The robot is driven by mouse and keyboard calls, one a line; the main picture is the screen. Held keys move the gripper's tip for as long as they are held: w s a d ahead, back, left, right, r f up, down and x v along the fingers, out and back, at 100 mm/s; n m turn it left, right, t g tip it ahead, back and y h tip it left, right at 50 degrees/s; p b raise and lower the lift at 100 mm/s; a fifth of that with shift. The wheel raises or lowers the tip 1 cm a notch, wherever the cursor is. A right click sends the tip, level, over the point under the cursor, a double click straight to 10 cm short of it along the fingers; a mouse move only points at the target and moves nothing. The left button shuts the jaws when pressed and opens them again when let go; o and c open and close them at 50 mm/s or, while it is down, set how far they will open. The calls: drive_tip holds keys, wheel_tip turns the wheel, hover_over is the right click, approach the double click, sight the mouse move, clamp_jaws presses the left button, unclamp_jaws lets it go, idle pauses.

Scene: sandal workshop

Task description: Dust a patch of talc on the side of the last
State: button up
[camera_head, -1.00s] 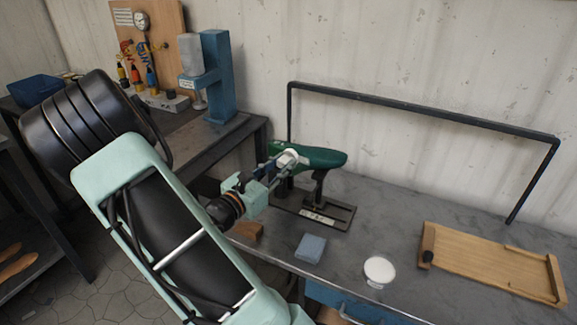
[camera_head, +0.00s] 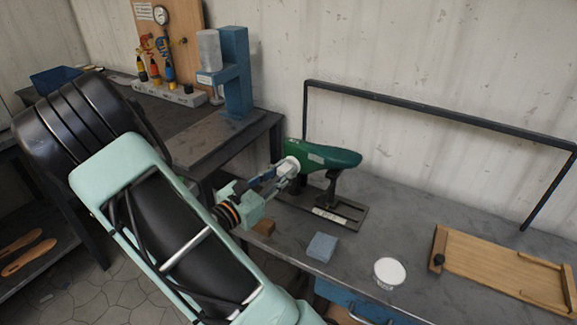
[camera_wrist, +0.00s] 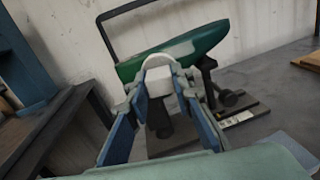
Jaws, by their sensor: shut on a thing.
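A green last (camera_head: 338,157) is held sideways on a dark stand (camera_head: 345,208) on the bench; it also shows in the wrist view (camera_wrist: 214,36). A pale, whitish patch lies on its side facing me, right of my gripper. My gripper (camera_head: 286,172), seen in the wrist view (camera_wrist: 160,97) too, is shut on a white pad (camera_wrist: 158,72). The pad is at the last's left part and overlaps its side; I cannot tell whether it touches. A round white-topped tub (camera_head: 389,270), likely talc, stands at the bench front.
A blue-grey block (camera_head: 321,247) lies left of the tub. A wooden tray (camera_head: 500,268) is at the right. A dark rail frame (camera_head: 440,112) stands behind the last. A blue press (camera_head: 236,75) is on the bench at the left.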

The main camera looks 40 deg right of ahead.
sight(290, 166)
drive_tip(key=shift+a, duration=0.25)
drive_tip(key=shift+p+v, duration=0.3)
drive_tip(key=shift+v, duration=1.2)
drive_tip(key=shift+s, duration=0.1)
drive_tip(key=shift+d, duration=0.15)
drive_tip(key=shift+x, duration=3.4)
drive_tip(key=shift+x, duration=0.95)
drive_tip(key=shift+r, duration=0.1)
